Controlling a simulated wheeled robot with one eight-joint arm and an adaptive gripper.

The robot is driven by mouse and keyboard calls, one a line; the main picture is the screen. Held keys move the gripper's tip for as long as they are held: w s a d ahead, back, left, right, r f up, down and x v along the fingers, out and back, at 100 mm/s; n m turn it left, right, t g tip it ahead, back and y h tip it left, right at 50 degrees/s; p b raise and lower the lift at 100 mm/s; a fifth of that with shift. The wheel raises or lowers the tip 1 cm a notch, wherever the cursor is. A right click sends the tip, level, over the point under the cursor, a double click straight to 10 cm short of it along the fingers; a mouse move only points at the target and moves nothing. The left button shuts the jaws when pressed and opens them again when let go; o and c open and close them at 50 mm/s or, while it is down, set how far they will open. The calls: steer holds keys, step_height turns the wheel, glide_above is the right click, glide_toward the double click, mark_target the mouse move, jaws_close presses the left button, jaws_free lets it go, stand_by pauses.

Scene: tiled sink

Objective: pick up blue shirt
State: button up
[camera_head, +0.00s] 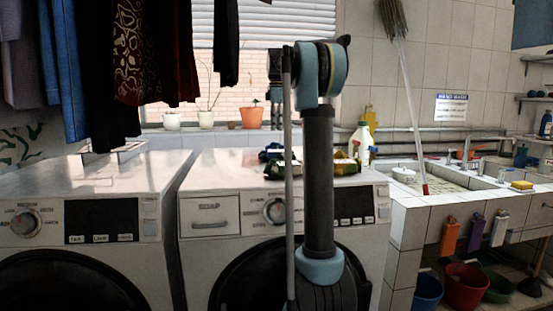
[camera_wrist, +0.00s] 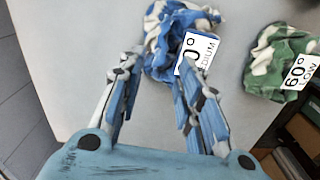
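A crumpled blue and white shirt (camera_wrist: 165,38) lies on a pale surface in the wrist view. The right fingertip overlaps the shirt and tag in the picture; contact cannot be told.
A green and white cloth (camera_wrist: 275,65) with a tag reading "60° LOW" lies right of the shirt. A white bottle (camera_head: 361,140) stands on the machine's back right. Dark clothes (camera_head: 140,50) hang at upper left; plant pots (camera_head: 251,117) line the windowsill.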

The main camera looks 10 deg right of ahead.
mark_target(272, 150)
steer(key=shift+d+f, duration=0.1)
steer(key=shift+f, duration=3.15)
steer(key=shift+f, duration=0.1)
steer(key=shift+c, duration=0.4)
jaws_close()
